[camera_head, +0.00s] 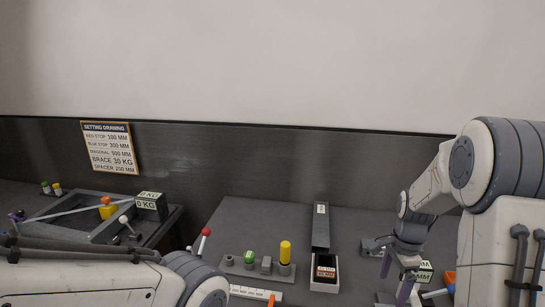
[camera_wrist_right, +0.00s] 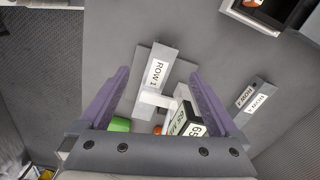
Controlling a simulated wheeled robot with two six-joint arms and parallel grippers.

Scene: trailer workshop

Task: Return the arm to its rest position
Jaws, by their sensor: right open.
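My right arm comes in from the right in the head view, bent, with its gripper (camera_head: 397,283) pointing down low over the grey bench. In the right wrist view its two purple fingers (camera_wrist_right: 158,78) are spread apart with nothing held between them. Below and between them are a grey piece labelled ROW 1 (camera_wrist_right: 158,72), a pale post and a black-and-white labelled block (camera_wrist_right: 188,122). I cannot tell whether the fingers touch any of these. My left arm shows only as pale links at the lower left of the head view; its gripper is not seen.
The grey bench (camera_head: 255,217) holds a long dark box (camera_head: 320,228), an open box (camera_head: 324,274), a yellow cylinder (camera_head: 286,252), a green-topped piece (camera_head: 249,258) and a red-knobbed lever (camera_head: 206,232). A tray (camera_head: 85,196) stands left, below a setting sign (camera_head: 109,148). A wall stands behind.

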